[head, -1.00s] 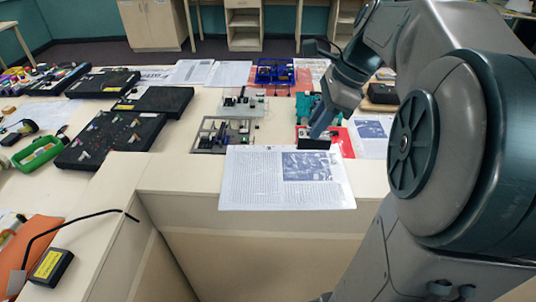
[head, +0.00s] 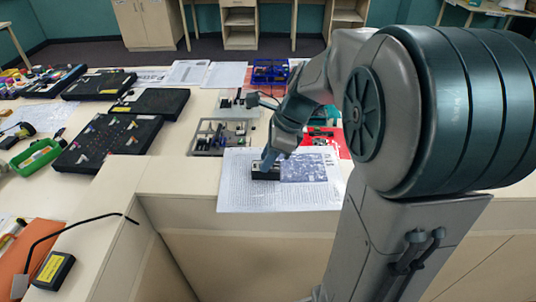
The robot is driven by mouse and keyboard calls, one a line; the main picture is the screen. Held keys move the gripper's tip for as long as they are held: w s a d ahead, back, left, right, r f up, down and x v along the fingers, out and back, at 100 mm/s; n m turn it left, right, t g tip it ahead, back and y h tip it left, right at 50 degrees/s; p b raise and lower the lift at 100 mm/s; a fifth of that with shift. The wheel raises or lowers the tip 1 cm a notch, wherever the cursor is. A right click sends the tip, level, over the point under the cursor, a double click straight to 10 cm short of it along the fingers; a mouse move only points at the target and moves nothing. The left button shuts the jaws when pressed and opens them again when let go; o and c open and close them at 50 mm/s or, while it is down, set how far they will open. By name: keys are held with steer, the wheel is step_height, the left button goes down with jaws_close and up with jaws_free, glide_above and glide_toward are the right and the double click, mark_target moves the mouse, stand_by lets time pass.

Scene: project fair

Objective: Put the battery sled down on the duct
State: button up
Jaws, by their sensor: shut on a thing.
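My gripper (head: 269,161) is shut on a small dark block, the battery sled (head: 264,173). It holds the sled over the left part of a printed paper sheet near the table's front edge. I cannot tell whether the sled touches the paper. The gripper and wrist hide part of the sled. I cannot pick out the duct for certain. A low grey framed piece with small parts in it (head: 196,149) lies just left of and behind the sled, apart from it.
The printed sheet (head: 239,192) hangs slightly over the front edge. Black boards (head: 138,137) with small parts fill the left, beside a green tray (head: 35,156). A blue crate (head: 270,72) stands at the back.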

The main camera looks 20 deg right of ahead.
steer(key=o, duration=1)
steer(key=shift+f, duration=0.1)
steer(key=shift+d+r, duration=0.15)
steer(key=shift+r, duration=0.4)
steer(key=v, duration=1.1)
steer(key=s+a+f+n+h, duration=0.1)
steer(key=s+f+n, duration=0.2)
steer(key=n, duration=0.4)
steer(key=s+a+f+n+t+h, duration=0.1)
steer(key=s+f+n, duration=0.2)
steer(key=s+n, duration=0.3)
steer(key=s+a+f+n+t+h, duration=0.1)
steer(key=s+a+f+n+h, duration=0.1)
steer(key=n, duration=0.6)
steer(key=shift+s+a+f+n, duration=0.1)
steer(key=shift+s+f+n, duration=0.1)
steer(key=shift+s+f, duration=0.3)
steer(key=shift+s+f+n, duration=0.2)
steer(key=shift+s+f, duration=0.1)
steer(key=shift+s, duration=0.35)
